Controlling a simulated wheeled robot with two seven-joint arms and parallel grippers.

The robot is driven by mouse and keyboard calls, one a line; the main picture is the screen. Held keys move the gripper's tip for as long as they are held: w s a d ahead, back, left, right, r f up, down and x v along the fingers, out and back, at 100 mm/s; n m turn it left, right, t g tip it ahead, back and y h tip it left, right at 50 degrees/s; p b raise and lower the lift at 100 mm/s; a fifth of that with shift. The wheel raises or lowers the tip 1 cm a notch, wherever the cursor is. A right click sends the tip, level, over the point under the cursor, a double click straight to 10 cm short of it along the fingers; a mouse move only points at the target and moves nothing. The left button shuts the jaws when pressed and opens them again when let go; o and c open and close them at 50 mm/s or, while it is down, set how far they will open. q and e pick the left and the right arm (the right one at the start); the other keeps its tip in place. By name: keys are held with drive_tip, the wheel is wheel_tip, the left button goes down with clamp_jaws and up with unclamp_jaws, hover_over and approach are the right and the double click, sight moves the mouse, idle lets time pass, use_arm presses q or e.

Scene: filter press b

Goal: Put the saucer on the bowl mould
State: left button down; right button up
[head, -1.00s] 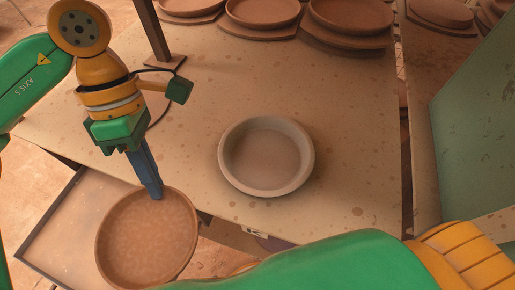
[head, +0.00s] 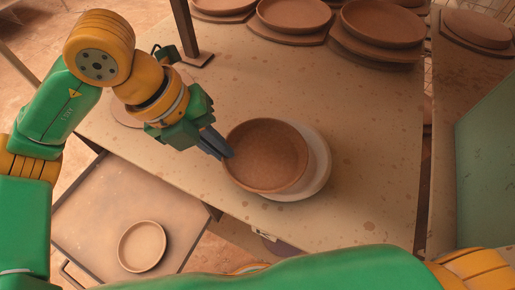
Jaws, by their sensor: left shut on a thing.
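The saucer (head: 268,155), a round brown clay dish, is in my left gripper (head: 218,148), which is shut on its left rim. The saucer is over the bowl mould (head: 319,172), a pale round dish on the table. It covers most of the mould, sits a little to its upper left, and leaves the mould's right and lower rim showing. I cannot tell whether the two touch. My right gripper is out of view.
Several brown dishes on boards (head: 378,25) stand along the table's far edge. A dark post (head: 186,35) rises behind my left gripper. A lower tray (head: 90,215) holds a smaller dish (head: 142,246). A green panel (head: 485,170) stands at the right. The table (head: 375,150) right of the mould is clear.

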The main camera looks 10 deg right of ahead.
sight(242, 140)
use_arm(q)
drive_tip(key=w+d+f, duration=0.1)
drive_tip(key=f, duration=0.1)
drive_tip(key=w+d+f, duration=0.1)
drive_tip(key=d+f, duration=0.1)
drive_tip(key=w+d+f+p, duration=0.1)
drive_tip(key=d+f, duration=0.1)
drive_tip(key=shift+w, duration=0.35)
wheel_tip(242, 140, down, 3)
drive_tip(key=shift+w+d+r+p, duration=0.1)
drive_tip(key=shift+p, duration=0.7)
drive_tip(key=shift+f, duration=0.55)
drive_tip(key=c, duration=1.5)
unclamp_jaws()
drive_tip(key=shift+f+b, duration=0.1)
drive_tip(key=shift+b, duration=0.25)
drive_tip(key=shift+o, duration=0.9)
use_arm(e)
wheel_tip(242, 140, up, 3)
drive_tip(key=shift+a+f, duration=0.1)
